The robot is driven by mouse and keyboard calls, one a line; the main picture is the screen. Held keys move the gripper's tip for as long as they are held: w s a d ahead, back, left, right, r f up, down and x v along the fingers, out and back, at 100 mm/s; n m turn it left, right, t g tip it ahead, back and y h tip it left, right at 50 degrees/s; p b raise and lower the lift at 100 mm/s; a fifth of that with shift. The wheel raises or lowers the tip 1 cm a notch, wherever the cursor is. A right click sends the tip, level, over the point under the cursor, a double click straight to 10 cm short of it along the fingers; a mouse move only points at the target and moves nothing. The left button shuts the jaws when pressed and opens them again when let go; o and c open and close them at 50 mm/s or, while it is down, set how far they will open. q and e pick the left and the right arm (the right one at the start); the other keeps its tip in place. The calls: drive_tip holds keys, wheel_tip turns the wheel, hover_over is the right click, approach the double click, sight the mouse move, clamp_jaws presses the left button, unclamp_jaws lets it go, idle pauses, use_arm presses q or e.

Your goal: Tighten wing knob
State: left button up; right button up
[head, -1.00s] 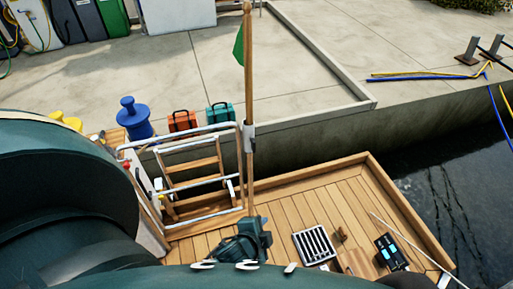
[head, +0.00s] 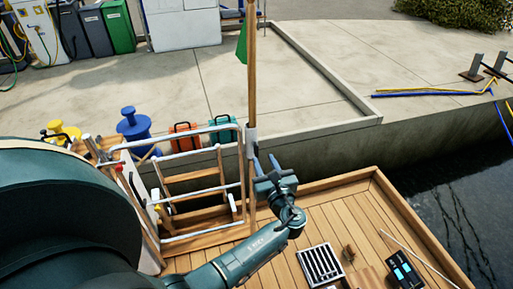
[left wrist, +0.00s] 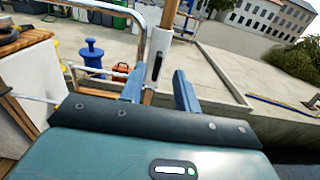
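A wooden flagpole (head: 251,75) with a green flag (head: 242,45) stands in a white bracket (head: 250,135) at the stern rail. In the left wrist view, the bracket (left wrist: 160,50) has a dark slot or part on its face. I cannot make out a wing knob clearly. My left gripper (head: 265,162) is just right of the pole, below the bracket, fingers pointing up towards it. In the left wrist view its two blue-grey fingers (left wrist: 159,90) stand apart with nothing seen gripped. The bracket is beyond the fingertips. My right gripper is not in view.
A metal rail (head: 175,136) and wooden-step ladder (head: 190,185) stand left of the pole. The deck (head: 335,215) holds a grate (head: 320,264) and a black box (head: 405,268). Orange (head: 185,137) and teal (head: 223,130) cases sit on the quay.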

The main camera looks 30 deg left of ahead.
sight(257, 146)
use_arm(q)
drive_tip(key=b+x, duration=0.2)
drive_tip(key=x, duration=0.5)
drive_tip(key=shift+w+a+f+b, duration=0.1)
drive_tip(key=shift+w+a+b, duration=0.15)
drive_tip(key=shift+b, duration=0.1)
drive_tip(key=shift+w+a, duration=0.25)
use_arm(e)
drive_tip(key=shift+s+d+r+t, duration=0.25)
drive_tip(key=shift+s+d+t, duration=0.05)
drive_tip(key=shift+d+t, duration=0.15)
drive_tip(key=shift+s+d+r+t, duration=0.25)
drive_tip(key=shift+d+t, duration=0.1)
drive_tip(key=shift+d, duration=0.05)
use_arm(q)
drive_tip(key=c, duration=0.6)
clamp_jaws()
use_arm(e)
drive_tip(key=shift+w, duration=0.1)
